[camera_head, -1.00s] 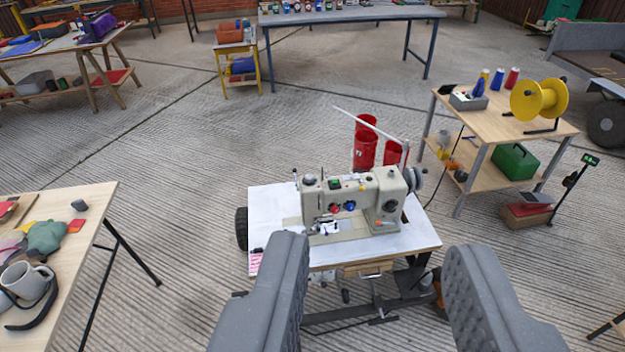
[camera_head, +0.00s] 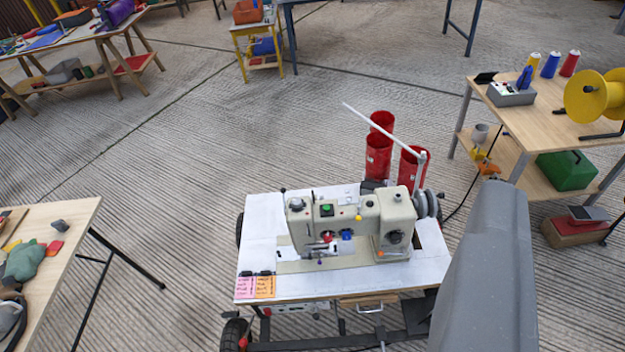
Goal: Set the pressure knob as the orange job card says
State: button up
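A cream sewing machine (camera_head: 350,222) stands on a white-topped table (camera_head: 400,277). Its front carries a red knob (camera_head: 327,237), a blue knob (camera_head: 347,235), a green button (camera_head: 326,210) and a dark round dial (camera_head: 395,237). A small knob (camera_head: 297,204) sits on top at its left end. I cannot tell which one is the pressure knob. The orange job card (camera_head: 264,287) lies at the table's front left; its writing is too small to read. My gripper (camera_head: 497,205) shows as one grey shape right of the machine, apart from it; its finger gap is not visible.
A pink card (camera_head: 244,288) lies beside the orange one. Red cylinders (camera_head: 378,155) and a slanted white rod (camera_head: 385,130) stand behind the machine. A wooden bench (camera_head: 550,125) with a yellow spool (camera_head: 595,97) is at right, another table (camera_head: 60,225) at left. Open floor lies between.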

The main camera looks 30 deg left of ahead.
aim_at(296, 202)
jog(key=u, duration=0.35)
jog(key=i, duration=0.9)
jog(key=u, duration=0.65)
